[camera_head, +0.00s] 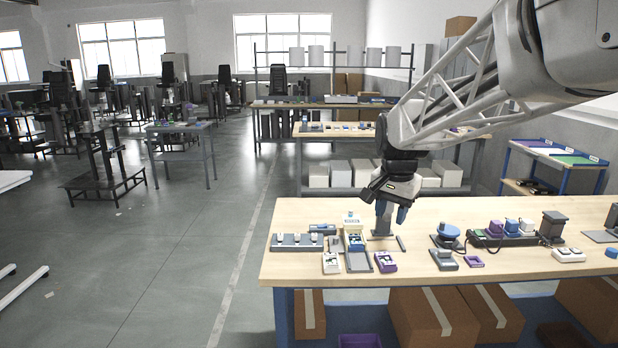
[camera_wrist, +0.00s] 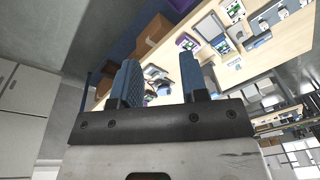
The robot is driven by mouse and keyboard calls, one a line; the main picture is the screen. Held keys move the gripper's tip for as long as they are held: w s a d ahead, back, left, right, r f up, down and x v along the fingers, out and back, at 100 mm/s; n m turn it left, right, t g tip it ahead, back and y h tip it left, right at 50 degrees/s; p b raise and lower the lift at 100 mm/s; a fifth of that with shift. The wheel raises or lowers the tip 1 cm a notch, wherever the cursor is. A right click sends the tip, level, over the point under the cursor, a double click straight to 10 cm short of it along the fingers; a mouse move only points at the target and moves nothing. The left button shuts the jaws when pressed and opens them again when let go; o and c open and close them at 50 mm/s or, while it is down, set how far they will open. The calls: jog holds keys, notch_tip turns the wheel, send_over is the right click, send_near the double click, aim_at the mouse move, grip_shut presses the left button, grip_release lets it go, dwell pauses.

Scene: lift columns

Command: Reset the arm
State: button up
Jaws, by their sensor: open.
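My gripper (camera_head: 392,211) hangs from the white lattice arm above the wooden workbench (camera_head: 330,213), over its middle-left part. Its two blue fingers point down and are apart. In the wrist view the two fingers of my gripper (camera_wrist: 160,82) stand apart with nothing held between them. A grey upright block (camera_head: 382,219) stands on the bench just behind or beside the fingers; I cannot tell the exact gap.
Small devices sit left of the gripper, among them a white-and-purple one (camera_head: 385,262) and a grey rack (camera_head: 297,242). A blue round-topped device (camera_head: 448,232) and a row of coloured modules stand to the right. Cardboard boxes (camera_head: 433,314) lie under the bench. Open floor lies left.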

jog(key=s+f+n, duration=0.3)
jog(key=s+f, duration=0.1)
jog(key=s, duration=1.2)
jog(key=s+f+n+t, duration=0.1)
jog(key=s+f+n, duration=0.3)
jog(key=s, duration=1.2)
jog(key=shift+s, duration=0.15)
